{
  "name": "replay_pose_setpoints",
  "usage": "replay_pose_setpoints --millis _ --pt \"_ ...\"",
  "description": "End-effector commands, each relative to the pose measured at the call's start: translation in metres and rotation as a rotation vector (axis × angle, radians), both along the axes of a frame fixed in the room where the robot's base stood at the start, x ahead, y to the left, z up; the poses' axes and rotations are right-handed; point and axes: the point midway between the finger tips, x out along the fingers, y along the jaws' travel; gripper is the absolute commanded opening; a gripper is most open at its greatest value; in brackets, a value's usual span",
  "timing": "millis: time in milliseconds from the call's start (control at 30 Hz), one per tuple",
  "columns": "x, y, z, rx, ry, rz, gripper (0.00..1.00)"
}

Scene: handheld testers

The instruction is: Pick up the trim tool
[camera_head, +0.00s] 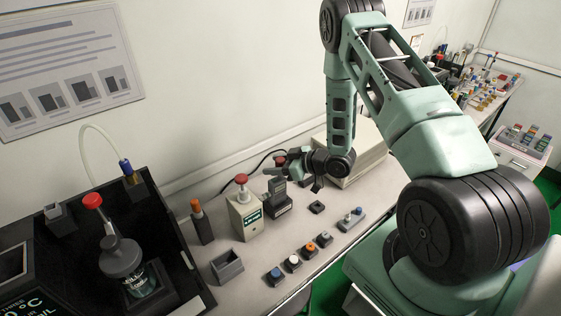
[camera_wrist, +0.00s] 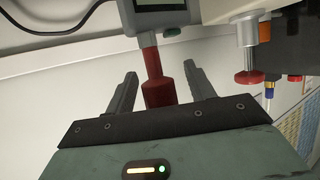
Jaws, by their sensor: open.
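A red handle (camera_wrist: 157,82), which looks like the trim tool, stands between my fingers in the wrist view, where the scene appears upside down. Its narrower red shaft meets a grey instrument with a small display (camera_wrist: 165,14). In the head view the red top (camera_head: 280,160) shows just above the dark grey handheld tester (camera_head: 277,192), partly hidden by my gripper. My gripper (camera_wrist: 160,72) is open, one finger on each side of the handle, with visible gaps. In the head view my gripper (camera_head: 274,170) is at the tester's top; contact cannot be told.
A beige tester with a red knob (camera_head: 241,180) and a black, orange-topped tool (camera_head: 201,220) stand to the left. Several coloured buttons (camera_head: 292,262) line the bench front. A beige case (camera_head: 358,150) is behind my wrist. A black station with a bottle (camera_head: 125,262) fills the left.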

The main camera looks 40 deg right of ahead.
Motion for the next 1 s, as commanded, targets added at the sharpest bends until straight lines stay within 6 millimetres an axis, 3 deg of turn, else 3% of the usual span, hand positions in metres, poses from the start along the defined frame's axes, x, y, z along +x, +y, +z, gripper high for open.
replay_pose_setpoints --millis 267,433,767,1000 --pt "0.003 0.001 -0.002 -0.001 0.0 -0.002 0.54" --pt "0.003 0.001 -0.002 -0.001 0.0 -0.002 0.07" --pt "0.003 0.001 -0.001 -0.001 0.0 -0.002 0.02" --pt "0.003 0.001 0.014 0.0 -0.003 -0.001 0.02"
